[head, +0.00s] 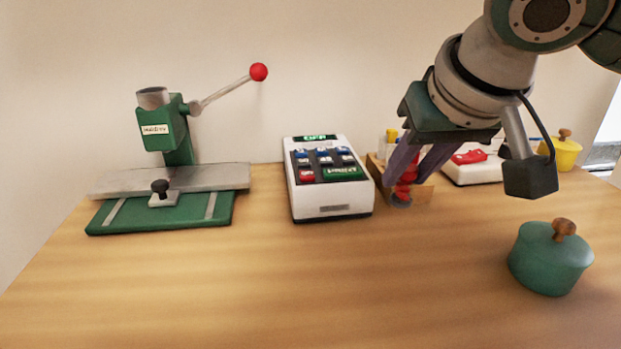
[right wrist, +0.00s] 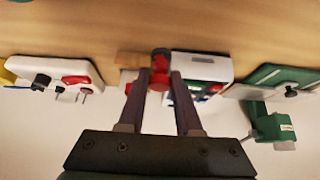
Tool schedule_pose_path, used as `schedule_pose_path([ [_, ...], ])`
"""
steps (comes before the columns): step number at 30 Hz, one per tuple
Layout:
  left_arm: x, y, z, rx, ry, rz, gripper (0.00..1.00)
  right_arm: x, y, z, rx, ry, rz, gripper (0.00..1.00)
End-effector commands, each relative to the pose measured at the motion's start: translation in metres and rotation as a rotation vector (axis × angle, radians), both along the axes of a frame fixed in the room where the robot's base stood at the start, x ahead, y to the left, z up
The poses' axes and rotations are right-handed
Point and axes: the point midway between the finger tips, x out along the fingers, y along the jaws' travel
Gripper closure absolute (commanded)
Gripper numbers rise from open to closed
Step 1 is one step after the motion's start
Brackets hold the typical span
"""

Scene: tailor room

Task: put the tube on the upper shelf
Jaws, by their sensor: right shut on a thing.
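The tube (head: 404,190) is red with a dark grey-blue end. It is upright between the fingers of my right gripper (head: 402,184), which is shut on it. In the right wrist view the tube (right wrist: 160,62) sits between the two fingertips, with its dark end sticking out past them. In the head view the fingers hide part of it, and I cannot tell whether its lower end touches the table. No upper shelf can be clearly made out. My left gripper is not in view.
A small wooden holder (head: 421,193) stands behind the tube. A white keypad machine (head: 330,197) is to its left, a green press (head: 170,205) further left. A white device with red (head: 472,170), a yellow pot (head: 566,155) and a green lidded pot (head: 550,262) are right. The front table is clear.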

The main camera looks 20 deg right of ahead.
Motion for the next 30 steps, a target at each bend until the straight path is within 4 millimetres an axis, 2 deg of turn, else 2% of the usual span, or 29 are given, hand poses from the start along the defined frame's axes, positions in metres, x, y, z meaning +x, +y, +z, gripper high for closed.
schedule_pose_path([
  [3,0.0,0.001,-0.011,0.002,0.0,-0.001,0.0,-0.001,0.0,-0.028,-0.001,0.005,0.0,1.0],
  [7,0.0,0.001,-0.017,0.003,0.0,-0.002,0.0,-0.001,0.0,-0.046,-0.001,0.003,0.0,1.0],
  [20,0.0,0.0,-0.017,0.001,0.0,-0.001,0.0,-0.001,0.0,-0.052,0.0,0.002,-0.001,1.0],
  [21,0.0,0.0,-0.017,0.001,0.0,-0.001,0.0,-0.001,0.0,-0.053,-0.001,0.002,0.0,0.66],
  [28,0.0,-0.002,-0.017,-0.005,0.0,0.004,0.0,0.0,0.0,-0.053,-0.001,0.001,0.0,0.4],
  [30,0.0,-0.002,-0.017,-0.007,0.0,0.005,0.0,0.0,0.0,-0.053,-0.001,0.001,0.0,0.37],
])
